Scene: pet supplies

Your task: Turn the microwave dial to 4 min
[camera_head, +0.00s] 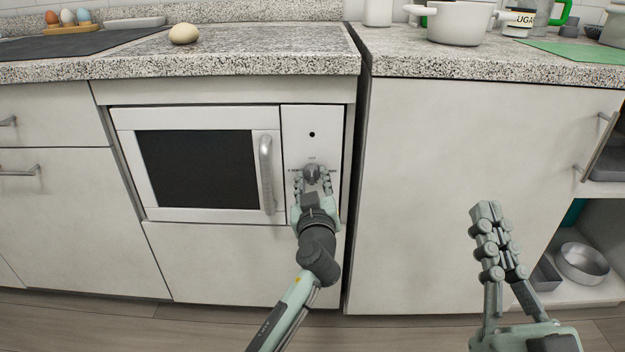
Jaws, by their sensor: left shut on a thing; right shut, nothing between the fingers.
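The white microwave (210,118) is built in under the counter, with a dark window and a vertical grey handle (266,172). Its control panel (312,118) is to the right of the door. The round grey dial (311,173) sits on that panel below a small black dot. My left gripper (312,180) is at the panel with its fingers shut around the dial. The small markings around the dial are partly covered and too small to read. My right gripper (487,212) is shut and empty, held in front of the right cabinet, apart from everything.
The speckled counter (270,60) overhangs the microwave. A round beige item (184,33) and a white pot (460,22) stand on it. An open shelf at the lower right holds a metal bowl (582,263). The floor in front is clear.

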